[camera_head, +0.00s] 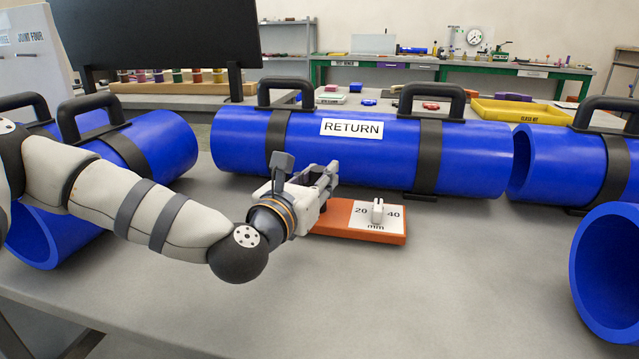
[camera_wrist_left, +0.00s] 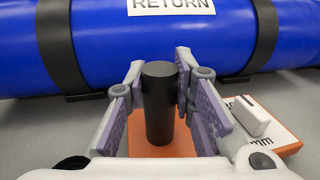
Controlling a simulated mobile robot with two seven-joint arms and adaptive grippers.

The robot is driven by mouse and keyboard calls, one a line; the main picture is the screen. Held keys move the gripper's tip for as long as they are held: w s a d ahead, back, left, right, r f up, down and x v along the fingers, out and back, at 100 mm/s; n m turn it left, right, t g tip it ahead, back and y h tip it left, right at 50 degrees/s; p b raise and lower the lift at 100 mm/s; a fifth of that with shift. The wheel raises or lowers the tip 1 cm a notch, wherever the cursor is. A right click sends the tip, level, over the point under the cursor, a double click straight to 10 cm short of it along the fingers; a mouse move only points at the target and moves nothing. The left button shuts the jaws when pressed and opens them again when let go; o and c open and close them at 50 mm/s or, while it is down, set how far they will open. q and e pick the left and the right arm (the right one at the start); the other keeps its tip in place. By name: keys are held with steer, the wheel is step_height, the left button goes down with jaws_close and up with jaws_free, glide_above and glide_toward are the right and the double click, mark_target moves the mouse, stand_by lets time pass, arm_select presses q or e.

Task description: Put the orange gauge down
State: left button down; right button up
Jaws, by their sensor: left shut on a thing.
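The orange gauge (camera_head: 350,231) is a flat block with a white plate marked 20, 40 and mm. It appears to lie flat on the grey table in front of the blue pipe labelled RETURN (camera_head: 360,150). In the left wrist view the gauge's orange body (camera_wrist_left: 158,139) carries an upright black post (camera_wrist_left: 159,105). My left gripper (camera_head: 322,180) is over the gauge's left end, and its fingers (camera_wrist_left: 160,90) are closed around the black post. A white slider (camera_wrist_left: 247,116) stands on the plate. My right gripper is in neither view.
More blue pipes with black handles stand at left (camera_head: 150,150) and right (camera_head: 608,270). A yellow tray (camera_head: 520,112) is behind the RETURN pipe. The table (camera_head: 400,300) is clear in front of the gauge. A dark monitor (camera_head: 160,32) stands at the back left.

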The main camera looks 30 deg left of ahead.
arm_select(q)
steer(key=shift+f, duration=0.2)
steer(key=shift+f, duration=0.2)
steer(key=c, duration=1.4)
jaws_free()
steer(key=shift+o, duration=0.2)
